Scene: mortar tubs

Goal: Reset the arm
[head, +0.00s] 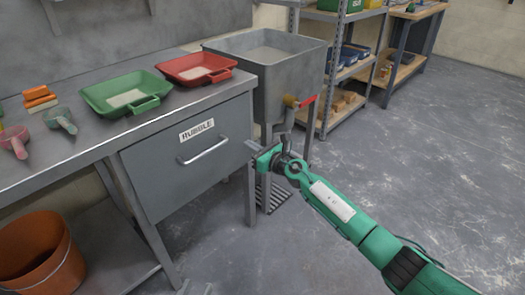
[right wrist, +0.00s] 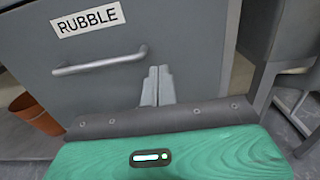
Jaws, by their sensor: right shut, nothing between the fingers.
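My right arm (head: 345,215) is green and reaches in from the lower right in the head view. Its gripper (head: 251,146) is by the right end of the grey drawer (head: 165,175). In the right wrist view the two fingers (right wrist: 158,86) are together with nothing between them. The drawer, labelled RUBBLE (right wrist: 88,19), is shut. Its bar handle (head: 203,151) is to the left of the fingers, and the gripper does not hold it. I cannot make out my left gripper in these views.
A green tray (head: 98,103) and a red tray (head: 209,79) with pale material stand on the bench, with scoops (head: 61,119) and orange blocks (head: 38,96) to the left. A grey hopper (head: 285,85) stands behind my gripper. An orange bucket (head: 35,255) is below. The right floor is clear.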

